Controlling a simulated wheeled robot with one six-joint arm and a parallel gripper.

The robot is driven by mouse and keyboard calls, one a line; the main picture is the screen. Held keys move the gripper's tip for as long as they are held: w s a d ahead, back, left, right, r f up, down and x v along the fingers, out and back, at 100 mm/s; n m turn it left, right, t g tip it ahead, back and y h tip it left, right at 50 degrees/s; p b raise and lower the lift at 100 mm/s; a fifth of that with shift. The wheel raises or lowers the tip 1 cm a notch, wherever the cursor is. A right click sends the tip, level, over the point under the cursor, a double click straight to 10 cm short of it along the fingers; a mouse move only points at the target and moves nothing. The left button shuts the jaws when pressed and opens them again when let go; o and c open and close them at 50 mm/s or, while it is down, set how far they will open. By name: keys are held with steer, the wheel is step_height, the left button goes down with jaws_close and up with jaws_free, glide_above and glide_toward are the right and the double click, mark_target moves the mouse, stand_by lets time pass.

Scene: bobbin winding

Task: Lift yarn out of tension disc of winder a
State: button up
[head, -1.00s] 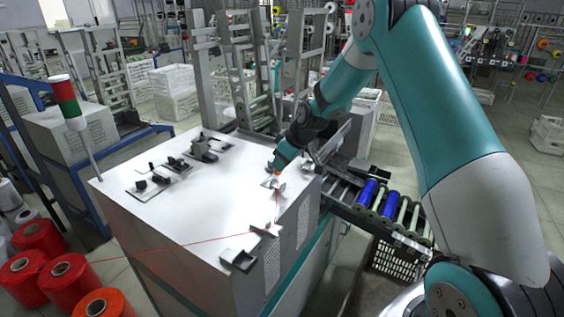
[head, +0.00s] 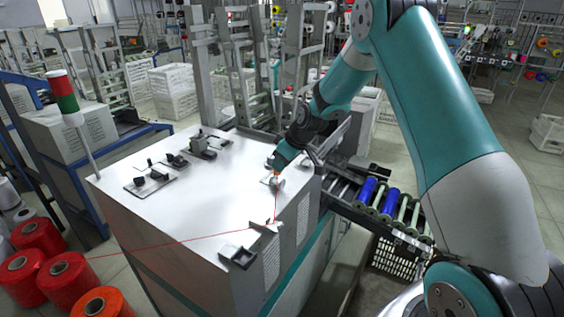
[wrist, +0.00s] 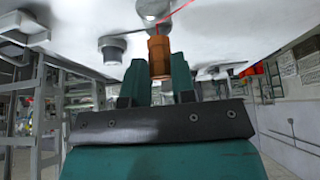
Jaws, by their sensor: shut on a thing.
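Winder a is the white-topped machine (head: 190,215) in the middle of the head view. Thin red yarn (head: 160,245) runs across its top from the left to a small metal guide (head: 264,226), then up to my gripper (head: 276,170). My gripper, low over the far right part of the top, is shut on a small orange-brown cylinder. The wrist view shows this cylinder (wrist: 159,58) between the fingers, with red yarn (wrist: 178,10) by its tip. A silvery round part (wrist: 153,8), perhaps the tension disc, is close beyond it; whether the yarn is in it, I cannot tell.
Black fittings (head: 150,180) sit on the top's left, and a dark bracket (head: 238,256) at its front edge. A roller rack with blue bobbins (head: 367,191) adjoins the right side. Red yarn cones (head: 67,277) stand lower left. A signal lamp (head: 64,98) rises at the left corner.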

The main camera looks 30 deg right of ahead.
steer(key=shift+f+b, duration=0.95)
steer(key=shift+f, duration=0.25)
steer(key=shift+r, duration=0.2)
steer(key=shift+r+p, duration=0.8)
steer(key=shift+r, duration=0.6)
steer(key=shift+r, duration=0.1)
steer(key=shift+r+p, duration=0.75)
steer(key=shift+r, duration=0.65)
